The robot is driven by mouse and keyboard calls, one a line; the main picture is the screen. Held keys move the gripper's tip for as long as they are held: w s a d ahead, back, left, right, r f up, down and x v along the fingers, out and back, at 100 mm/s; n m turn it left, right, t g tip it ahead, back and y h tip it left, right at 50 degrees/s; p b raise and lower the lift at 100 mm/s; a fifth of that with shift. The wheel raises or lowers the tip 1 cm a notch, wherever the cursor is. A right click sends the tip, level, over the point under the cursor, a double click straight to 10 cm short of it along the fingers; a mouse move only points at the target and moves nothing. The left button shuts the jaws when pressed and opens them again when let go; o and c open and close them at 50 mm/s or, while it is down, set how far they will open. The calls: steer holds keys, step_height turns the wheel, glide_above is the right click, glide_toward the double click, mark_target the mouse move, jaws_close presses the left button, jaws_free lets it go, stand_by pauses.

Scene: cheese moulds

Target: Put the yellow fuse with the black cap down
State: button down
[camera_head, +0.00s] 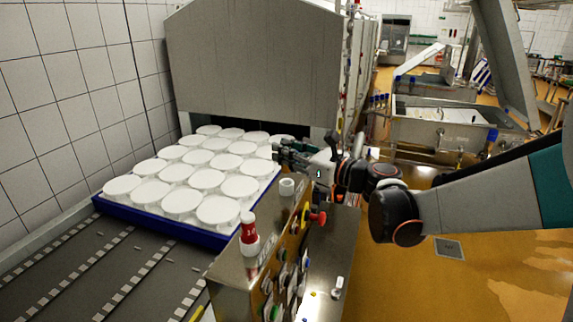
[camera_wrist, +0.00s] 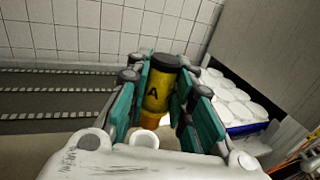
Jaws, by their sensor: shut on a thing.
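The yellow fuse with the black cap (camera_wrist: 159,92) is upright between the green-padded fingers of my gripper (camera_wrist: 163,72) in the wrist view. A black letter "A" shows on its yellow side, and its lower end looks orange. My gripper is shut on it. In the head view my gripper (camera_head: 287,151) is above the steel control cabinet (camera_head: 232,272), near its far end. The fuse cannot be made out there. A small white cup (camera_head: 287,187) stands on the cabinet top below my gripper; it also shows in the wrist view (camera_wrist: 145,139), near the fuse's lower end.
A red and white fuse (camera_head: 249,230) stands on the cabinet's near end. A blue tray (camera_head: 168,233) full of white round moulds (camera_head: 218,210) lies on the dark conveyor (camera_head: 100,270) to the left. Buttons and a red knob (camera_head: 318,217) stick out of the cabinet's right side.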

step_height(320, 180, down, 3)
steer(key=shift+f, duration=0.15)
steer(key=c, duration=1.4)
jaws_free()
steer(key=shift+d, duration=0.1)
steer(key=v, duration=1.2)
steer(key=shift+b, duration=0.4)
